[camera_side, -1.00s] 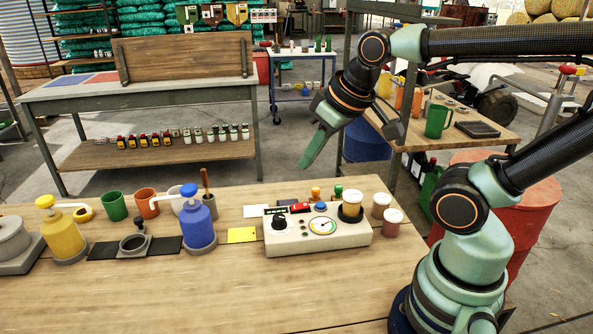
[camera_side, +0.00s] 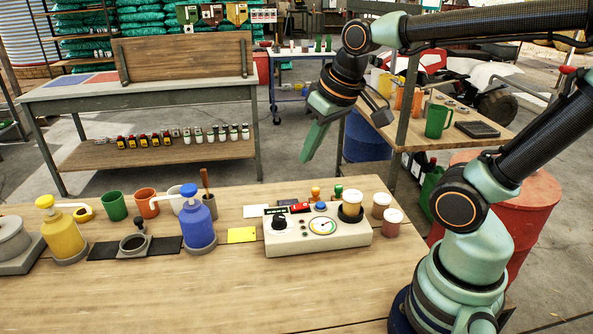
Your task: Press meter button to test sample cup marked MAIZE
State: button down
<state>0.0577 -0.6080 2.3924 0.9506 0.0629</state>
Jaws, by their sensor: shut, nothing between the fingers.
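The white meter box (camera_side: 342,240) sits on the wooden bench, with a black knob (camera_side: 279,222), a round dial (camera_side: 323,226) and a blue button (camera_side: 320,207) on top. A cup (camera_side: 352,198) with a pale top stands in a dark holder at the meter's right end. Two more cups with pale tops, the rear one (camera_side: 381,206) and the front one (camera_side: 392,223), stand on the bench just right of the meter. No marking is readable on any cup. My gripper (camera_side: 308,157) is shut and empty, pointing down in the air above and behind the meter.
A blue pump bottle (camera_side: 197,222), a yellow pump bottle (camera_side: 63,235), a green cup (camera_side: 115,206) and an orange cup (camera_side: 146,203) stand on the left of the bench. A yellow card (camera_side: 242,235) lies left of the meter. The bench front is clear.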

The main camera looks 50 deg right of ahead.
jog(key=w+d+f+m+g, duration=0.1)
jog(key=w+d+m+g, duration=0.15)
jog(key=d+m, duration=0.2)
jog(key=m+g, duration=0.2)
jog(key=m, duration=0.1)
send_over(320, 204)
jog(key=w, duration=0.1)
notch_tip(320, 204, down, 3)
jog(key=shift+w+d+f+g, duration=0.1)
jog(key=shift+d+f+g, duration=0.05)
jog(key=shift+f+g, duration=0.25)
jog(key=f, duration=0.9)
jog(key=s+f, duration=0.1)
jog(key=f, duration=0.4)
jog(key=shift+f, duration=0.1)
